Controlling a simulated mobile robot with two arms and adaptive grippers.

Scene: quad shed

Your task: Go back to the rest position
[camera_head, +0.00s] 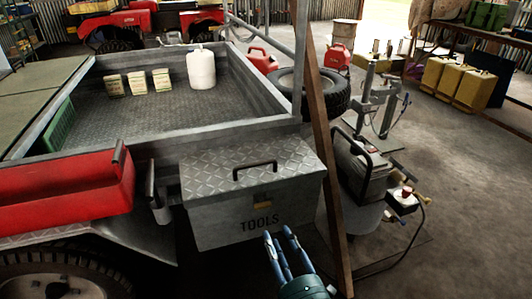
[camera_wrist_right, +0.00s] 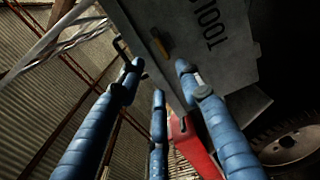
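My right gripper (camera_head: 277,234) comes in at the bottom centre of the head view, in front of the lower right part of the grey TOOLS box. Its blue fingers stand apart and hold nothing. In the right wrist view the gripper (camera_wrist_right: 158,78) shows spread blue fingers with empty space between the tips. The TOOLS box (camera_head: 215,215) has its lid closed, with a dark handle on top and a yellow latch in front. The box also shows beyond the fingers in the wrist view (camera_wrist_right: 200,70). My left gripper is not in view.
The trailer bed (camera_head: 130,115) holds a white canister (camera_head: 201,70) and several small boxes. A red case (camera_head: 65,195) is at the left. A brown post (camera_head: 325,160) stands close right of my gripper, with a dark machine (camera_head: 362,175) beyond. The floor (camera_head: 460,180) is open at right.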

